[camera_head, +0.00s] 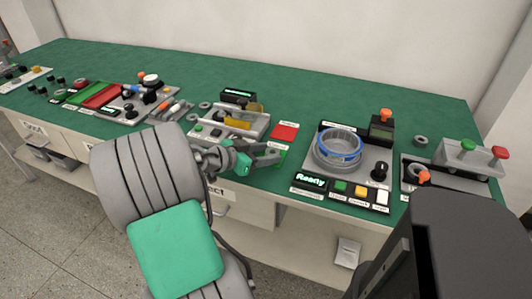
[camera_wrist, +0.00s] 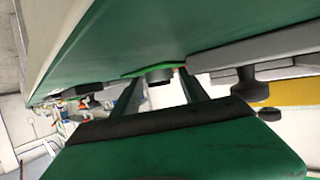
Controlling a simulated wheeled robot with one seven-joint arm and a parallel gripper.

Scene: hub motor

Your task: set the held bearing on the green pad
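In the wrist view the bearing (camera_wrist: 159,77), a small dark grey cylinder, sits between my two fingertips. It appears to be against the bright green pad (camera_wrist: 132,72). My gripper (camera_wrist: 160,80) is open, with a finger on each side of the bearing and what looks like a narrow gap to each. In the head view my gripper (camera_head: 274,154) reaches low over the green pad (camera_head: 283,157), just below the red pad (camera_head: 285,131). I cannot make out the bearing between the fingers in the head view.
A grey fixture with a blue-rimmed ring (camera_head: 338,147) and a "Ready" display stands to the right. A grey tray with yellow parts (camera_head: 238,122) lies just left of the pads. The back strip of the green bench (camera_head: 240,75) is mostly clear.

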